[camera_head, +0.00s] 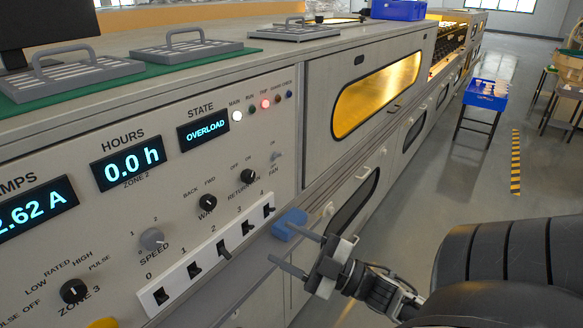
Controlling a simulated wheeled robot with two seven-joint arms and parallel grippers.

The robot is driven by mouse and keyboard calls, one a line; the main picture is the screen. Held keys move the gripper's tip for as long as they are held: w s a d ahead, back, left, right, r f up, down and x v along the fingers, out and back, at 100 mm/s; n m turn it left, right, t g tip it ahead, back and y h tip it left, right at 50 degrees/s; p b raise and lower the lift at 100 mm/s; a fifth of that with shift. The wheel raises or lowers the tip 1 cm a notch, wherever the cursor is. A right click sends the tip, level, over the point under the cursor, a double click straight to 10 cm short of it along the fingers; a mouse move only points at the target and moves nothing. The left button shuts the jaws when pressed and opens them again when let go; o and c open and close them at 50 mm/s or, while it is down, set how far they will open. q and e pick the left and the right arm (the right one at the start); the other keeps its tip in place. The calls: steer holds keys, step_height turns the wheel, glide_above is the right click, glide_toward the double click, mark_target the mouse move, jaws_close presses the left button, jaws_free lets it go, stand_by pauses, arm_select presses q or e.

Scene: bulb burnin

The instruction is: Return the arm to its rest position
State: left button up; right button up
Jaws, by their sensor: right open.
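My right gripper (281,243) is in front of the machine's control panel (235,185), at its lower right. Its two grey fingers are spread apart and point left toward the panel, with nothing seen between them. The upper finger overlaps a small blue block (290,222) at the panel's lower right edge in the picture; I cannot tell whether they touch. My right arm comes in from the lower right. My left gripper does not show.
The panel has a strip of rocker switches (222,248), knobs and lit displays; the state display (203,132) reads OVERLOAD. Handled trays (186,48) lie on the machine top. A blue crate (486,94) stands on a stand further back. The aisle floor (440,165) is clear.

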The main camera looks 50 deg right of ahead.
steer(key=shift+f, duration=0.1)
stand_by(0.6)
steer(key=s+a+f+m+g+h, duration=0.1)
steer(key=a+f+m+g, duration=0.3)
steer(key=a, duration=0.7)
steer(key=s+a+f+m+g+h, duration=0.2)
steer(key=a+f+m+g, duration=0.3)
steer(key=a+f, duration=0.4)
steer(key=shift+s+a+f+m+g+h, duration=0.25)
steer(key=shift+s+a+m, duration=0.3)
steer(key=shift+a, duration=0.3)
